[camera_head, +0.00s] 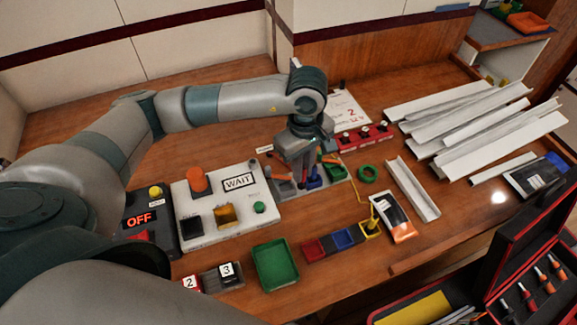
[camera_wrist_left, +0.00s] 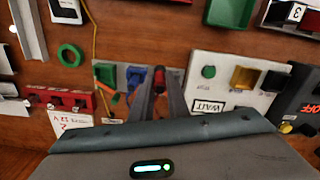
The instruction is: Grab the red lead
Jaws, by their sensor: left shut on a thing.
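My left gripper (camera_head: 298,165) points down over a grey holder (camera_head: 290,194) in the middle of the table. In the left wrist view its two fingers (camera_wrist_left: 159,98) are closed around the red lead (camera_wrist_left: 160,78). A blue lead (camera_wrist_left: 135,77) stands beside one finger, and a green lead (camera_wrist_left: 106,73) is farther along the same row. The blue lead (camera_head: 314,178) and green lead (camera_head: 332,170) also show in the head view. The fingers hide much of the red lead, and I cannot tell whether it is clear of the holder. My right gripper is not in view.
A white control box (camera_head: 222,228) with a WAIT label stands left of the holder. A red breaker row (camera_head: 365,138) and a green ring (camera_head: 368,174) are to its right. A green tray (camera_head: 275,265) is in front. Several white channels (camera_head: 480,125) fill the right.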

